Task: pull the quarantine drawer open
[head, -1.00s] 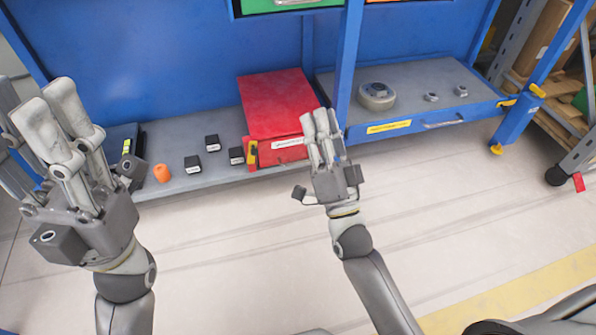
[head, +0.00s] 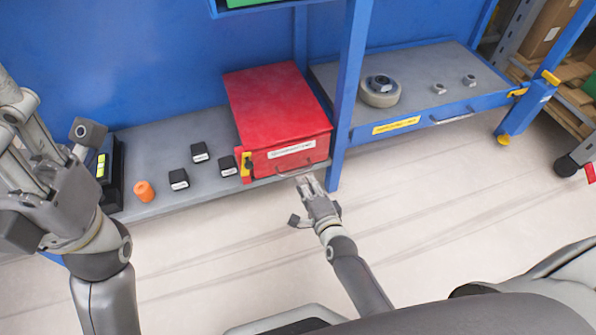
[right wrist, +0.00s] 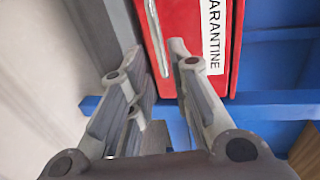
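The red quarantine box (head: 275,103) stands on the grey shelf. Its front bears a white label (head: 292,149) and a thin metal handle (head: 296,170) low down. In the right wrist view the label reads "ARANTINE" and the handle (right wrist: 157,38) runs just beyond the fingertips. My right gripper (head: 307,183) is open, in front of and just below the handle. In the wrist view my right gripper (right wrist: 155,55) has its fingers apart, with the handle lined up between them; I cannot tell whether they touch it. My left gripper (head: 45,130) is open and empty, partly cut off at the left edge.
An orange cylinder (head: 144,191), several small black blocks (head: 179,179) and a black device (head: 110,178) are on the shelf to the left. A blue post (head: 349,95) stands right of the box. The floor in front is clear.

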